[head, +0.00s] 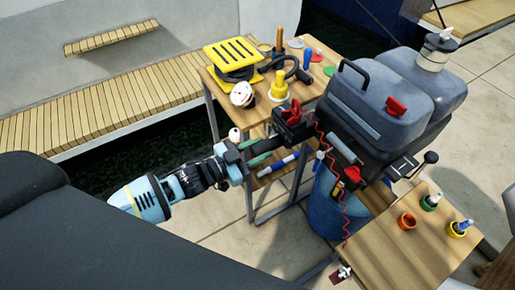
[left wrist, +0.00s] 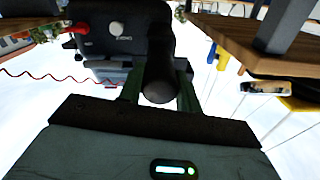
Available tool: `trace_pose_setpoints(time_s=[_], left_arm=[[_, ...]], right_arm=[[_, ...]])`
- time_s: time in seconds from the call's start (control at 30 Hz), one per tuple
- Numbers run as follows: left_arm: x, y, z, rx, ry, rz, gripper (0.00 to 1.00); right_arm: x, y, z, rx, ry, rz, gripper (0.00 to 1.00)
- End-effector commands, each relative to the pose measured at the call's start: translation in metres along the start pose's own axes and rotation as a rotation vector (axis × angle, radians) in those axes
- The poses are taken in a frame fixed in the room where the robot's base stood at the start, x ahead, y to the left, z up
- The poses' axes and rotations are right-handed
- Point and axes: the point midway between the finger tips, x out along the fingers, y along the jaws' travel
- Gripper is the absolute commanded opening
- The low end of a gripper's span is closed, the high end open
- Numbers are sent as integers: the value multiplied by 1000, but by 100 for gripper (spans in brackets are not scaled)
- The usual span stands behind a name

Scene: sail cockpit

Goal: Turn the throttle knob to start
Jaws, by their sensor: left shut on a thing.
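The throttle knob (left wrist: 160,82) is a dark round-ended grip at the end of the black tiller arm. In the left wrist view it points toward the camera, between my green fingers. My left gripper (head: 258,152) is shut on it. In the head view the tiller (head: 293,142) runs from the dark grey outboard motor (head: 385,100) down left to my gripper, which hides much of the knob. My right gripper is not in view.
A wooden table (head: 265,95) with a yellow-topped device, a gauge and a yellow funnel stands behind my gripper. A blue barrel (head: 335,205) is under the motor. A red coiled cord (head: 347,215) hangs beside it. A lower wooden table (head: 410,250) holds coloured cups.

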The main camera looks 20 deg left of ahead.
Motion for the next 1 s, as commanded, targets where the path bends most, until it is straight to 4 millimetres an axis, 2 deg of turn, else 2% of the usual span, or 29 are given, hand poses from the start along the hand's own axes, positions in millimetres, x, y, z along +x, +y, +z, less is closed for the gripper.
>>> trace_pose_setpoints(time_s=[0.23,0.5,1.0], left_arm=[[0,0,0,184,0,0,11],[0,0,0,314,-2,0,11],[0,0,1,363,-2,0,11]], right_arm=[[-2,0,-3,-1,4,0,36],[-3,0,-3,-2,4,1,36],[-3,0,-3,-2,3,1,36]])
